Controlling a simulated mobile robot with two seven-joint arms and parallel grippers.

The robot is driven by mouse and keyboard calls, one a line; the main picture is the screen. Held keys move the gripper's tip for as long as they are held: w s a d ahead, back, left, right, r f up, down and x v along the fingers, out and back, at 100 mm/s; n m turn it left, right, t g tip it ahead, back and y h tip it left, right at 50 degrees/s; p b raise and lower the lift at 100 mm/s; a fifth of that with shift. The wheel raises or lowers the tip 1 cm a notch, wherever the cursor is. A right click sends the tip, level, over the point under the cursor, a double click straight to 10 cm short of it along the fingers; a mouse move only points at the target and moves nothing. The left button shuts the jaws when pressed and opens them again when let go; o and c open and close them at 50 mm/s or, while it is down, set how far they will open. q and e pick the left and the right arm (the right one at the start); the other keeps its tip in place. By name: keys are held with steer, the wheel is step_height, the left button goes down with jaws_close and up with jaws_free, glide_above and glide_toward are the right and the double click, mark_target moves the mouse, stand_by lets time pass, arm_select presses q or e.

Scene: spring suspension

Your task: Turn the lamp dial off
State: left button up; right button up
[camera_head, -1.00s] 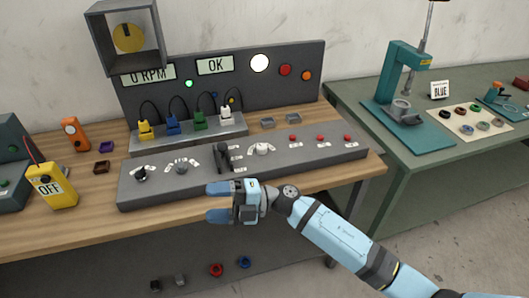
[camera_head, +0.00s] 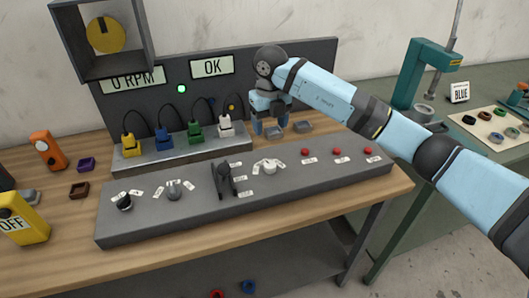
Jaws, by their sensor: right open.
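The sloped grey control panel (camera_head: 205,212) on the workbench carries a white knob (camera_head: 269,168) with small labels around it, a grey knob (camera_head: 174,190) and a black knob (camera_head: 124,203). The labels are too small to read, so I cannot tell for certain which one is the lamp dial. My right gripper (camera_head: 270,124) is open and empty, fingers pointing down, behind and above the white knob and apart from it. My left gripper is not in view.
A black lever (camera_head: 224,180) stands left of the white knob, and several red buttons (camera_head: 338,153) lie to its right. A raised strip (camera_head: 190,150) with coloured plugs stands behind the panel.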

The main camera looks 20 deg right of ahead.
mark_target(270, 164)
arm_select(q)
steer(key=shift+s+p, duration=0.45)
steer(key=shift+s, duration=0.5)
arm_select(e)
steer(key=f, duration=1.3)
steer(key=shift+s+f, duration=0.25)
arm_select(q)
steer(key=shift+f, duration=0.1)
arm_select(e)
steer(key=c, duration=0.9)
